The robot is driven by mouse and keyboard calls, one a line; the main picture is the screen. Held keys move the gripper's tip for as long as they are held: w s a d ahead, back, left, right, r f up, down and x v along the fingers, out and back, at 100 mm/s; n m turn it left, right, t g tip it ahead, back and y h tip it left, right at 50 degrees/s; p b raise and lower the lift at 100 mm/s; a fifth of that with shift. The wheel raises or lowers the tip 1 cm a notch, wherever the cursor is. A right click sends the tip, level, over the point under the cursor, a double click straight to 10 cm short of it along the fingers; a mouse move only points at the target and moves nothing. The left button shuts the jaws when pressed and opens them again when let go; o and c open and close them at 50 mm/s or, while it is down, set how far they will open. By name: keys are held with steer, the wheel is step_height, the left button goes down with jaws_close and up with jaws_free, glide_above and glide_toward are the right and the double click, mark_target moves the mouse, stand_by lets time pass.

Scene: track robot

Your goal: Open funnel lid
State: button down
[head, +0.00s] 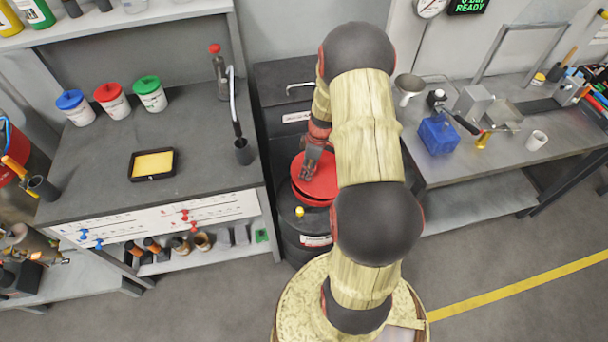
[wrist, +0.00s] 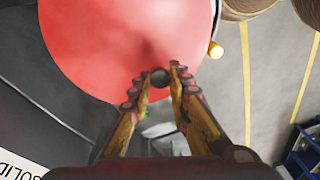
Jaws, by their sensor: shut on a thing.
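The red funnel lid (head: 320,180) sits at a slight tilt over the red funnel rim (head: 312,201) on a dark drum (head: 303,225) in the head view. My gripper (head: 307,176) reaches down to the left side of the lid. In the wrist view, the round red lid (wrist: 125,45) fills the upper left. My gripper (wrist: 160,78) is shut on a small dark knob (wrist: 160,77) at the lid's edge. The arm hides the right part of the lid and drum.
A dark counter (head: 100,180) with colored-lid tubs (head: 112,101) stands left of the drum. A small yellow cap (head: 299,211) is on the drum front. The floor at right is clear.

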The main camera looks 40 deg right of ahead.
steer(key=s+d+r+t+y+b, duration=0.5)
steer(key=s+d+r+y, duration=0.2)
steer(key=d+r, duration=0.3)
steer(key=shift+d+r+y, duration=0.2)
steer(key=shift+d+y, duration=0.6)
steer(key=shift+y, duration=0.1)
steer(key=shift+s, duration=0.1)
steer(key=c, duration=1.7)
jaws_free()
steer(key=shift+o, duration=0.2)
steer(key=v, duration=1.2)
